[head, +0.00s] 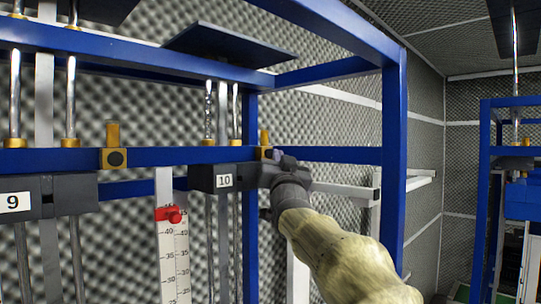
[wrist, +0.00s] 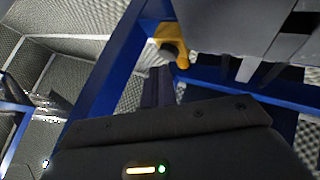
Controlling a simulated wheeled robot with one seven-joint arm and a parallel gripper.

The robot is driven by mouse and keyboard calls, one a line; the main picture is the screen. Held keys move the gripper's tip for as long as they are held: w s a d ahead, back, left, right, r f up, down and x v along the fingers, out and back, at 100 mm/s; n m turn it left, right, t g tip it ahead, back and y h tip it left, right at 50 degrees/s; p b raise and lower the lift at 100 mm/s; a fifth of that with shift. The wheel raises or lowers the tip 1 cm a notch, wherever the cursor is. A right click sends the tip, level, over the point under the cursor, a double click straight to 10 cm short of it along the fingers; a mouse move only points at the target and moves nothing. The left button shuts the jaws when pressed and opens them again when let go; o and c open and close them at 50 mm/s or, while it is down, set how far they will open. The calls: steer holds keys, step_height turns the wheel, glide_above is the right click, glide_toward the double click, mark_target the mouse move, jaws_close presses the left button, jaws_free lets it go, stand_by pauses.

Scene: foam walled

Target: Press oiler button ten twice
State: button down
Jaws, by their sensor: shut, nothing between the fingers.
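The brass oiler of station ten (head: 264,138) sits on the blue crossbar, right of the dark block labelled 10 (head: 224,181). My gripper (head: 274,156) is shut and empty, with its tip in front of the oiler's lower part, hiding the button in the head view. In the wrist view the yellow oiler (wrist: 182,58) and its dark round button (wrist: 168,51) show at the upper middle. My dark finger shapes (wrist: 158,86) lie just below the button there. A small gap seems to show, but I cannot tell whether they touch it.
Another brass oiler with a dark button (head: 114,158) sits left, near the block labelled 9 (head: 14,202). A blue post (head: 394,150) stands right of station ten, close to my arm. A ruler with a red clip (head: 171,215) hangs below the crossbar.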

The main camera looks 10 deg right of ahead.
steer(key=shift+s+d, duration=0.1)
steer(key=shift+d, duration=0.1)
steer(key=shift+r, duration=0.1)
steer(key=shift+w, duration=0.4)
steer(key=shift+w+a, duration=0.35)
steer(key=shift+w, duration=0.15)
stand_by(0.9)
stand_by(0.3)
steer(key=shift+s+d+b, duration=0.35)
steer(key=shift+s+b, duration=0.35)
steer(key=shift+s, duration=0.15)
